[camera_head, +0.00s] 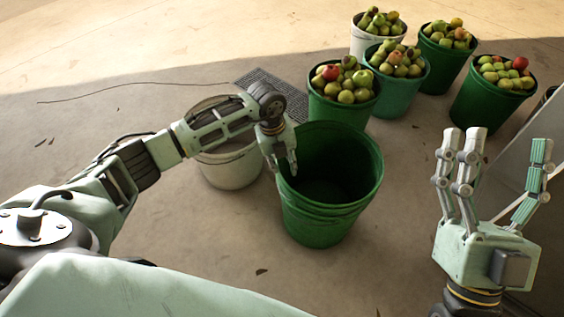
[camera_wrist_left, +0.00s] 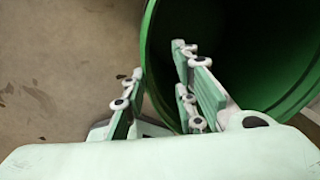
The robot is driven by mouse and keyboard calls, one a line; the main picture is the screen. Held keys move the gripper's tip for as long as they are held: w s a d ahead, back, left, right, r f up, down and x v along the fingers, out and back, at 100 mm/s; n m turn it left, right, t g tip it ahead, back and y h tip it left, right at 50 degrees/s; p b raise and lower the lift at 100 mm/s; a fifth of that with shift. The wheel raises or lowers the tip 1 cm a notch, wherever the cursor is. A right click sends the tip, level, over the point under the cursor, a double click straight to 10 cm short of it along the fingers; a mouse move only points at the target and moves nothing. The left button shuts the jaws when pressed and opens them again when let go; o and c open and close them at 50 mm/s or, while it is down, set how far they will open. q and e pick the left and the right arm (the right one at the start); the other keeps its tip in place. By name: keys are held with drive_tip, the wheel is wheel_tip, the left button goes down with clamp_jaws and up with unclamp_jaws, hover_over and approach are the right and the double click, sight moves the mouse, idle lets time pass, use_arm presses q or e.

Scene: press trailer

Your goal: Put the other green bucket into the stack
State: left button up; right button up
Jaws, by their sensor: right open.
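A green bucket stack (camera_head: 325,222) stands on the floor in the middle of the head view. Its double rim lines show one empty green bucket nested in another. In the left wrist view the upper bucket's rim (camera_wrist_left: 149,35) and dark inside are close. My left gripper (camera_head: 284,168) is at the stack's left rim, pointing down. In the left wrist view its fingers (camera_wrist_left: 160,85) straddle the rim, one outside and two inside, with a gap between them. My right gripper (camera_head: 505,165) is open and empty, fingers up, right of and apart from the stack.
A white bucket (camera_head: 230,172) stands behind my left arm. Fruit-filled green buckets (camera_head: 340,112) (camera_head: 398,98) (camera_head: 445,62) (camera_head: 487,105) and a white one (camera_head: 362,42) stand behind. A floor grate (camera_head: 275,90) lies at the back. A grey panel (camera_head: 540,135) is at right. The front floor is clear.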

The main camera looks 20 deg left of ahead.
use_arm(q)
drive_tip(key=shift+s+f, duration=0.1)
drive_tip(key=shift+s, duration=0.05)
wheel_tip(320, 180, up, 12)
drive_tip(key=a, duration=0.1)
drive_tip(key=shift+s+a, duration=0.2)
drive_tip(key=shift+s, duration=0.25)
idle(0.7)
